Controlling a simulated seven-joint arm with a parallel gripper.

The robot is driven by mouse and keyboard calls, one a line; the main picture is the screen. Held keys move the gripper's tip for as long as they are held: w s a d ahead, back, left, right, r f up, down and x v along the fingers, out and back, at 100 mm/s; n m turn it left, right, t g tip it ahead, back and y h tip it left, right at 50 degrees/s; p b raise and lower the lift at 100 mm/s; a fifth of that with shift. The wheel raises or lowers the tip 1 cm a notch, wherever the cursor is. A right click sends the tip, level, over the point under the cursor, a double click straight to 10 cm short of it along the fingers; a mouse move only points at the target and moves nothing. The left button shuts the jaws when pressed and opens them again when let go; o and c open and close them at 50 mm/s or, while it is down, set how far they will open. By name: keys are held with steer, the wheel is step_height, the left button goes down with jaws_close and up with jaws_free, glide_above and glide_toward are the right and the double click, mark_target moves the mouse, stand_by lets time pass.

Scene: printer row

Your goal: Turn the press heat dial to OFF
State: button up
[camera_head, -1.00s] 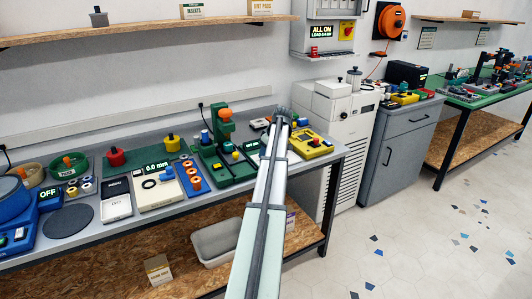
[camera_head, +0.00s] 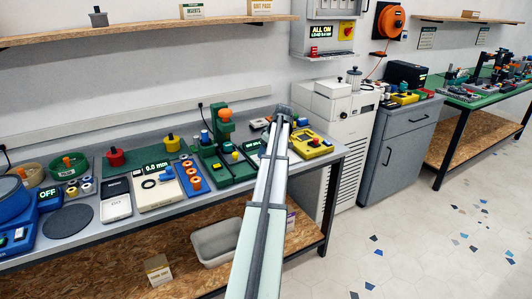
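A green press (camera_head: 226,150) with an upright column and an orange-red knob on top (camera_head: 225,114) stands on the grey bench, left of my arm. A blue knob (camera_head: 205,137) is at its left side, and a small lit display (camera_head: 252,145) is at its right end, its text too small to read. I cannot tell which knob is the heat dial or where it points; my arm may hide part of the press's right side. My gripper (camera_head: 284,111) is at the far end of my arm, over the back of the bench right of the press. Its fingers are too small to make out.
A yellow device (camera_head: 310,145) sits close right of my arm. Left of the press are a blue strip with orange knobs (camera_head: 192,178) and a device reading 0.0 mm (camera_head: 155,182). A white cabinet machine (camera_head: 342,135) stands beyond the bench's right end.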

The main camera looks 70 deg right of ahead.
steer(key=v, duration=1.2)
steer(key=shift+s+r, duration=0.25)
steer(key=shift+r, duration=0.05)
steer(key=shift+w+a, duration=0.1)
steer(key=shift+a, duration=0.05)
